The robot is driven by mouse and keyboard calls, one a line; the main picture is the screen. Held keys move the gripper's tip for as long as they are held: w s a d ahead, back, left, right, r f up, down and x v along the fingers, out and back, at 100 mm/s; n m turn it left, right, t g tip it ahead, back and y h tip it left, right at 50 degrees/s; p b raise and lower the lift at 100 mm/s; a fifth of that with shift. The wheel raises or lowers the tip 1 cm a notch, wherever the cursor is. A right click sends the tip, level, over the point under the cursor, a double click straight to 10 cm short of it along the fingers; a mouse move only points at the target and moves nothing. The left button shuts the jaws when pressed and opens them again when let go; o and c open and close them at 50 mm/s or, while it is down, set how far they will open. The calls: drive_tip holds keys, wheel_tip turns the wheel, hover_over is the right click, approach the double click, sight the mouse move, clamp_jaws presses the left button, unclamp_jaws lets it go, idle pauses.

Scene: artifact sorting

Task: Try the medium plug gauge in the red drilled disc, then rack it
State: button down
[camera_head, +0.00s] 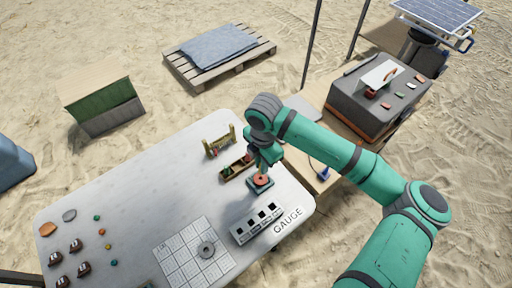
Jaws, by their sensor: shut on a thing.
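The red drilled disc (262,181) lies on a small dark teal block on the grey table, right of the middle. My gripper (262,168) is just above the disc, pointing down. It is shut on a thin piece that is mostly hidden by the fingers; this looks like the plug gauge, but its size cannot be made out. I cannot tell whether its tip is in the disc's hole or just over it. A small yellow rack (219,142) with small coloured pieces stands behind and left of my gripper.
A wooden tray (237,168) with pieces lies just left of my gripper. A white block with dark square openings (258,223) stands in front, by the word GAUGE. A grey ring (206,250) lies on a grid sheet (185,262). The table's left middle is clear.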

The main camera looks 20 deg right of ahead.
drive_tip(key=shift+w+f, duration=0.1)
drive_tip(key=shift+w, duration=0.25)
drive_tip(key=shift+f, duration=2.2)
drive_tip(key=shift+f, duration=0.25)
idle(0.4)
drive_tip(key=shift+r, duration=0.1)
idle(0.8)
drive_tip(key=shift+r, duration=2.4)
drive_tip(key=shift+s, duration=0.15)
